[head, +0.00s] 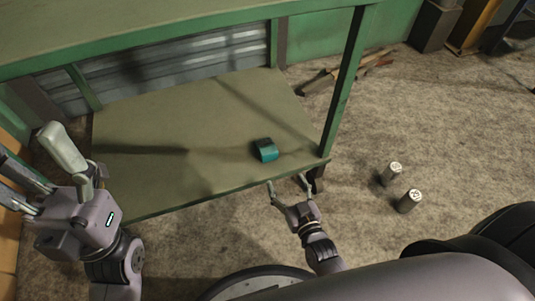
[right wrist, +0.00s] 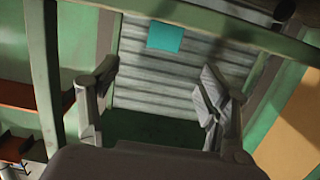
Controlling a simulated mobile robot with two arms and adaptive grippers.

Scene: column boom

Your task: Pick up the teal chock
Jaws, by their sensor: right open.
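The teal chock (head: 266,150) is a small block with a dark side. It lies on the green lower shelf (head: 180,135), near its front right corner. My right gripper (head: 290,184) is open and empty just off the shelf's front edge, nearer to me than the chock and apart from it. Its spread fingers (right wrist: 158,92) show in the right wrist view. A flat teal square (right wrist: 165,37) shows there above and between them; I cannot tell whether it is the chock. My left gripper (head: 42,160) is at the far left, fingers spread, well away from the chock.
A green post (head: 346,85) rises at the shelf's right corner, close to my right gripper. The green upper top (head: 150,25) overhangs the shelf. Two small grey cylinders (head: 391,174) (head: 409,201) stand on the floor to the right. Most of the shelf is clear.

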